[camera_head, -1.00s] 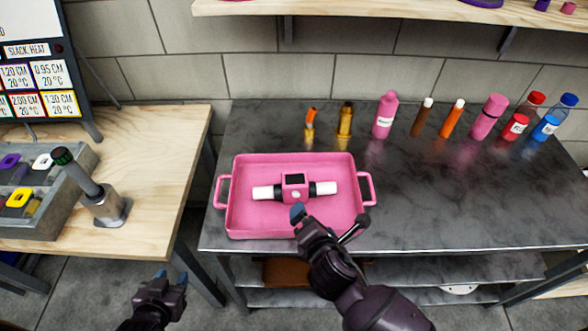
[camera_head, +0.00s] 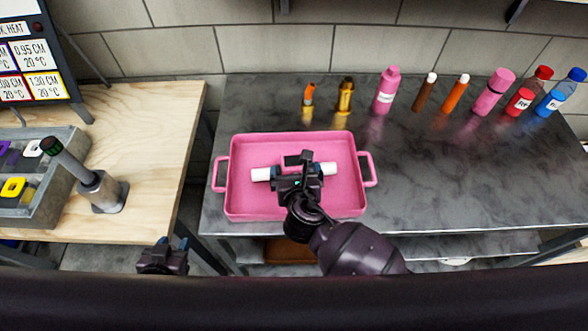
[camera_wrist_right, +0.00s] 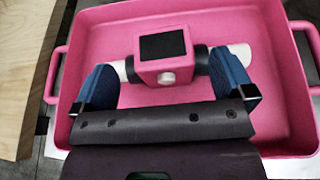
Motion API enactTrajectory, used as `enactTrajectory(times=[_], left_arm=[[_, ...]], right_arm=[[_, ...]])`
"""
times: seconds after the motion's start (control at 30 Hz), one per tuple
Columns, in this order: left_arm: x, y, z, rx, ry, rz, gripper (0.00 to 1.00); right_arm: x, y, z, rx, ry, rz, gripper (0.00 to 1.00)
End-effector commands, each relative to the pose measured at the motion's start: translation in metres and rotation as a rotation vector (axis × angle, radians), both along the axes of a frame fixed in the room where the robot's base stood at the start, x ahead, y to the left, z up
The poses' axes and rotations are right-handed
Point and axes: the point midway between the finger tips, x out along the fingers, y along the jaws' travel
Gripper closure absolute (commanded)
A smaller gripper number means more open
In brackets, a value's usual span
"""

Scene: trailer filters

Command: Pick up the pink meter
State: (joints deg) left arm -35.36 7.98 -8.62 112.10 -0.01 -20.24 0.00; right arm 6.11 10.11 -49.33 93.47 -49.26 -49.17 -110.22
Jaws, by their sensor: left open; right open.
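The pink meter (camera_wrist_right: 163,52) lies in the pink tray (camera_head: 247,206); it has a dark screen, a light knob and a white tube through it. In the head view its white ends (camera_head: 261,174) show, while its pink body is hidden behind my right gripper (camera_head: 297,178). In the right wrist view my right gripper (camera_wrist_right: 166,85) is open, with a blue fingertip on each side of the meter's body, over the tube. I cannot tell whether the fingers touch it. My left gripper (camera_head: 173,246) is open and empty, low in front of the wooden table.
Several bottles and tubes, among them a pink bottle (camera_head: 386,91), stand along the back of the dark table (camera_head: 440,165). A wooden table (camera_head: 150,150) at left holds a grey bin (camera_head: 50,205) and a dark-handled tool (camera_head: 103,190). The dark table's right part is clear.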

Motion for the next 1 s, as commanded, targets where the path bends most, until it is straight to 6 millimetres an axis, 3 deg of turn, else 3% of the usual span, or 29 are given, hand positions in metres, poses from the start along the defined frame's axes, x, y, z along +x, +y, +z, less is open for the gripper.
enactTrajectory(times=[0.5, 0.8, 0.83, 1.0], left_arm=[[0.001, 0.000, 0.000, 0.001, -0.002, -0.001, 0.57], [0.001, 0.001, 0.000, 0.001, -0.002, 0.000, 0.57], [0.001, 0.001, 0.000, 0.002, -0.002, 0.000, 0.57], [0.001, 0.001, 0.000, 0.002, -0.003, -0.001, 0.57]], right_arm=[[0.045, 0.003, -0.021, 0.001, 0.000, 0.001, 0.00], [0.048, 0.003, -0.022, 0.002, 0.001, 0.000, 0.00], [0.048, 0.003, -0.022, 0.002, 0.001, 0.000, 0.02], [0.048, 0.003, -0.022, 0.002, 0.001, 0.000, 0.28]])
